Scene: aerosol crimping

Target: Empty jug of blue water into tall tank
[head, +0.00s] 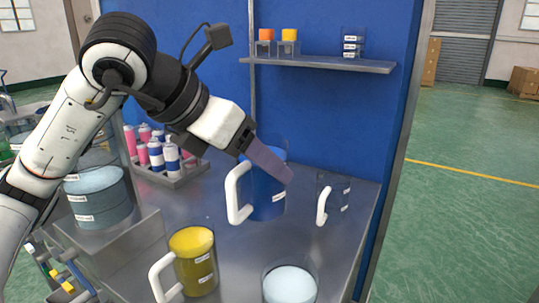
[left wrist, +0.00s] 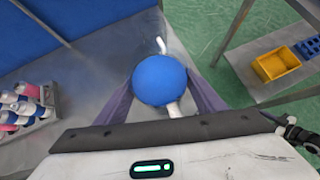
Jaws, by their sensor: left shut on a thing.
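The jug of blue water (head: 266,200) stands upright on the steel bench in the head view, its white handle (head: 236,195) facing left. My left gripper (head: 268,162) reaches down over it from the left and is shut on the jug. In the left wrist view the round blue top of the jug (left wrist: 160,80) sits between the two purple fingers. A wide clear tank (head: 97,205) with pale blue-grey liquid and labels stands on a steel ledge at the left, partly behind my arm; I cannot tell whether it is the tall tank. My right gripper is not in view.
A yellow jug (head: 195,265) and a pale-liquid vessel (head: 290,287) stand in front. A clear, empty-looking jug (head: 334,192) stands close on the right. A rack of spray cans (head: 172,172) is behind left. A shelf (head: 320,64) hangs above on the blue wall.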

